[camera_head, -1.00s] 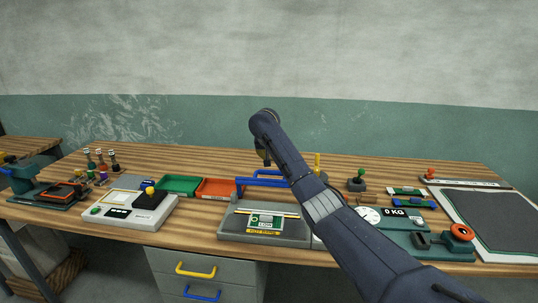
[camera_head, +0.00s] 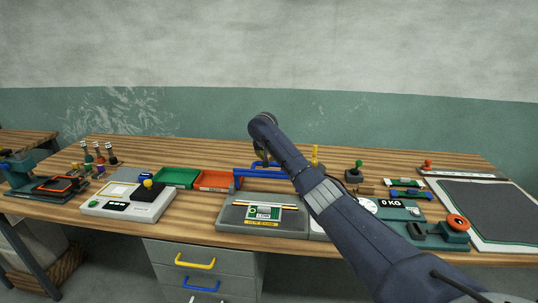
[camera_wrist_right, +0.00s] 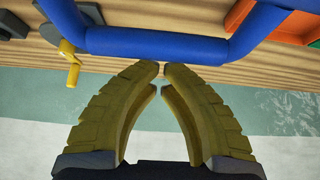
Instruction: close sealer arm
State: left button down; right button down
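The sealer (camera_head: 232,219) is a grey unit with a green label and a yellow strip, at the front middle of the bench. Its blue arm (camera_head: 247,176) stands raised at its back. In the right wrist view the blue handle bar (camera_wrist_right: 155,44) crosses close beyond my fingertips. My right gripper (camera_head: 262,160) is at the blue handle, partly hidden by my own forearm. In the right wrist view its fingers (camera_wrist_right: 162,70) are drawn together at the tips with nothing between them. Whether they touch the bar I cannot tell. My left gripper is not in view.
A green tray (camera_head: 176,178) and an orange tray (camera_head: 215,180) lie left of the sealer. A white scale-like device (camera_head: 130,205) with a yellow knob stands further left. A teal weighing unit (camera_head: 392,208) and a dark mat (camera_head: 490,210) are at the right.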

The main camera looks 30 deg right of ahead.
jog(key=shift+s+a, duration=0.6)
jog(key=shift+s, duration=0.2)
jog(key=shift+a, duration=0.1)
